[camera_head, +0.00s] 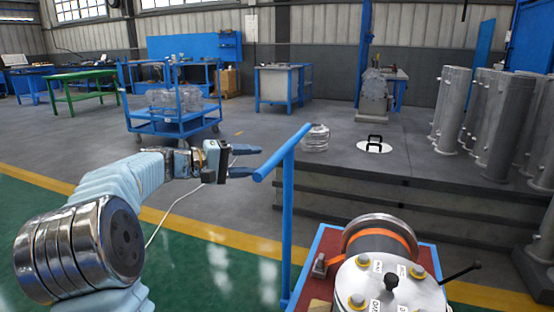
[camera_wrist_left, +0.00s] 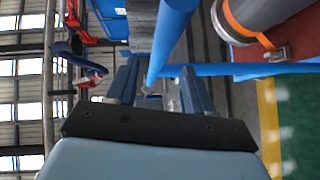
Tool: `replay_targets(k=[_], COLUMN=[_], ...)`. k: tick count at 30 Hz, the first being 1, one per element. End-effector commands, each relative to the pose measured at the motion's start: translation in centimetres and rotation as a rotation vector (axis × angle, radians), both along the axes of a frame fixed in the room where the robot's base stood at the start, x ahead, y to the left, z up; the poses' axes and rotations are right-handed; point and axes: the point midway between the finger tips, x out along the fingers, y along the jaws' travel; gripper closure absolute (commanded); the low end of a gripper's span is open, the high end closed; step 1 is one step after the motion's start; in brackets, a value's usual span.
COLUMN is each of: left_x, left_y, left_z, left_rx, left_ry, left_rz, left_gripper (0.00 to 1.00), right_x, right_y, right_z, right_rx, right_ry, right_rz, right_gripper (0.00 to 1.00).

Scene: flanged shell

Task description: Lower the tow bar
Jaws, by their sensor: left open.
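The tow bar (camera_head: 288,225) is a blue T-shaped handle, standing upright with its crossbar (camera_head: 284,152) at the top. It rises from the left edge of a red-topped cart with a blue rim. My left gripper (camera_head: 256,161) is open and empty, just left of the crossbar, with its fingers pointing at it. In the left wrist view the crossbar (camera_wrist_left: 173,42) runs down the picture and appears in the gap between the fingers of my left gripper (camera_wrist_left: 162,80). I cannot tell whether it touches either finger. My right gripper is not in view.
The cart (camera_head: 318,262) carries a flanged metal shell (camera_head: 385,285) with yellow bolts and an orange band.

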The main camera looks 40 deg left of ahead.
Motion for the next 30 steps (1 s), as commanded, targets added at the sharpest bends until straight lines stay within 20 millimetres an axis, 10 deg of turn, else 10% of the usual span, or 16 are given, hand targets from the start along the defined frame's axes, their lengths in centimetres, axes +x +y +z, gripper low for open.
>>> replay_targets(k=[9,22,30], left_x=[5.4,6.5,6.5], left_y=[-2.7,-3.3,-3.2], left_z=[-0.8,-1.1,-1.1], left_rx=[-0.002,0.0,0.0], left_ry=[0.001,0.001,0.001], left_rz=[-0.002,0.001,0.001], left_gripper=[0.48,0.48,0.88], right_x=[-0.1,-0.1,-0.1], right_y=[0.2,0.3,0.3], right_z=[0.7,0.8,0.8], right_rx=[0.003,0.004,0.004], right_ry=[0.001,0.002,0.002], right_rz=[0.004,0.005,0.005], right_gripper=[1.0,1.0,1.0])
